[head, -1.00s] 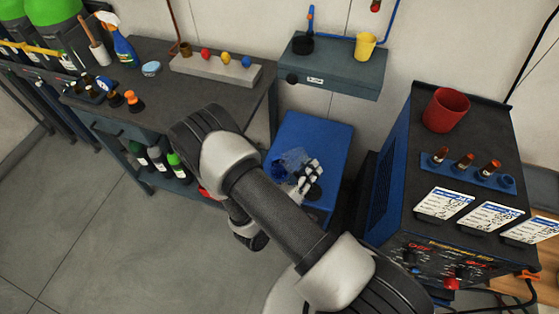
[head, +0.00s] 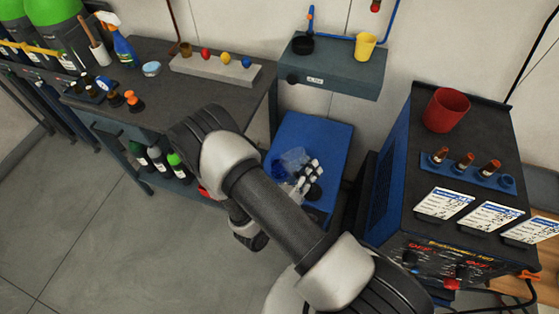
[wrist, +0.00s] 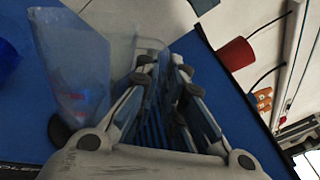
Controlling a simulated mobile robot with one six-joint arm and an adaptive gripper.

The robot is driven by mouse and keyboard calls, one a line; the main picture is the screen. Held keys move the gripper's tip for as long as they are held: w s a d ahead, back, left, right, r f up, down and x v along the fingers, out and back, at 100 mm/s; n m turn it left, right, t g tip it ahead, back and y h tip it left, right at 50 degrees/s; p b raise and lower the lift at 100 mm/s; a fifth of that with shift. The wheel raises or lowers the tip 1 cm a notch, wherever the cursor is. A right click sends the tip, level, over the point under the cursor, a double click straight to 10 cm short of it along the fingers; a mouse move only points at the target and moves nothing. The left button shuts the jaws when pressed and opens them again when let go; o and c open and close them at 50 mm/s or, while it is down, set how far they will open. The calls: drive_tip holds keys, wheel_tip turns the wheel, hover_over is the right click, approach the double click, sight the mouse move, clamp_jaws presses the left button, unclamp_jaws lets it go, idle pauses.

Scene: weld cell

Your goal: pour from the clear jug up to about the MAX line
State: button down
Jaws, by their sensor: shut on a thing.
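The clear jug (head: 294,158) is above the blue bench top in the head view, on the left of my gripper. It looks tilted, with its angle hard to read. In the wrist view the clear jug (wrist: 75,65) fills the upper left, see-through with faint red marks. My gripper (wrist: 165,75) is shut on the jug's clear handle side; it also shows in the head view (head: 309,173). A darker blue vessel (head: 278,170) sits beside the jug, partly hidden by my arm; its edge shows in the wrist view (wrist: 8,60). The liquid level and MAX line are not readable.
The blue bench top (head: 318,130) has free room behind the jug. A grey wall shelf (head: 335,75) with a yellow cup (head: 365,46) hangs behind. The welding machine (head: 400,170), carrying a red cup (head: 446,109), stands on the right. A dark workbench (head: 150,100) stands left.

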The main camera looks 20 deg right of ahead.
idle(0.3)
drive_tip(key=shift+s+d+f+m+b, duration=0.15)
drive_tip(key=shift+s+f+m+b, duration=0.1)
drive_tip(key=shift+f+m+b, duration=0.25)
drive_tip(key=s+d+f+m+b, duration=0.2)
drive_tip(key=s+d+f+m, duration=0.1)
drive_tip(key=f+m, duration=0.3)
drive_tip(key=shift+s+d+f+m, duration=0.15)
drive_tip(key=shift+s+m, duration=0.45)
drive_tip(key=shift+s, duration=0.1)
